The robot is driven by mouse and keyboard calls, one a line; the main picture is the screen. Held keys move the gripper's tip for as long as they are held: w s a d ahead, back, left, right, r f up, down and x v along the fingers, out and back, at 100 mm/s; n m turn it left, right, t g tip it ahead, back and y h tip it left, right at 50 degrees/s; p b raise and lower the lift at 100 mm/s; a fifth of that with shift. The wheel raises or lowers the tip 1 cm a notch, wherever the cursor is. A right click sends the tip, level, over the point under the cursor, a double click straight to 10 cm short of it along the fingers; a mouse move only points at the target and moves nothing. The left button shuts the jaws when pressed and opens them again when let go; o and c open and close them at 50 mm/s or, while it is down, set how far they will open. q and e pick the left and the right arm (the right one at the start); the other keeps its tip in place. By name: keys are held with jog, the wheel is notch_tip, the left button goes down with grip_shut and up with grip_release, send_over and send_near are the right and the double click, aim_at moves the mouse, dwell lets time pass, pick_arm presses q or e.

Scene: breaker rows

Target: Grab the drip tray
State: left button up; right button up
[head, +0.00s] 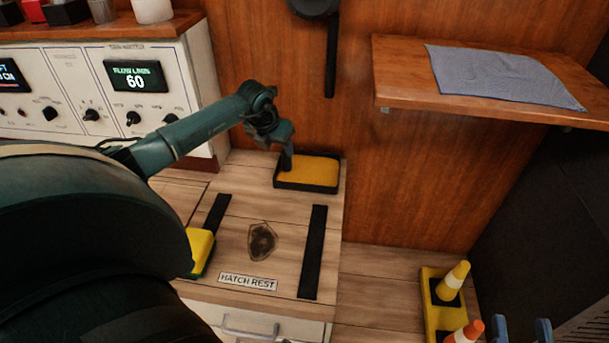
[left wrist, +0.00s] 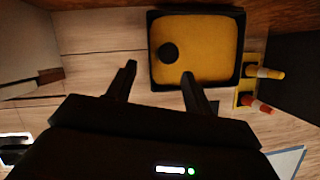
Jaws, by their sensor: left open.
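A shallow tray with a black rim and a yellow inside, which looks like the drip tray (head: 318,174), sits at the back of the wooden counter. In the left wrist view the tray (left wrist: 205,55) fills the upper middle, with a dark round knob (left wrist: 168,52) on its yellow face. My left gripper (head: 286,158) is over the tray's left part, pointing down. In the left wrist view the open, empty fingers (left wrist: 159,76) reach toward the tray, one in front of its near edge and one to its left. I cannot tell whether they touch it. My right gripper is not in view.
Two black strips and a "HATCH REST" label (head: 248,282) lie on the counter (head: 280,210). A control panel (head: 135,85) stands left, a shelf with a cloth (head: 500,76) right. Small cones (head: 452,280) stand lower right.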

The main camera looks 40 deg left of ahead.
pick_arm(q)
jog(key=b+x, duration=0.1)
jog(key=x, duration=0.1)
jog(key=w+b+x, duration=0.1)
jog(key=x, duration=0.1)
jog(key=b+x, duration=0.1)
jog(key=x, duration=0.1)
jog(key=shift+w+d+r, duration=0.15)
jog(key=shift+w+d, duration=0.05)
grip_shut()
dwell(0.4)
jog(key=shift+r, duration=0.15)
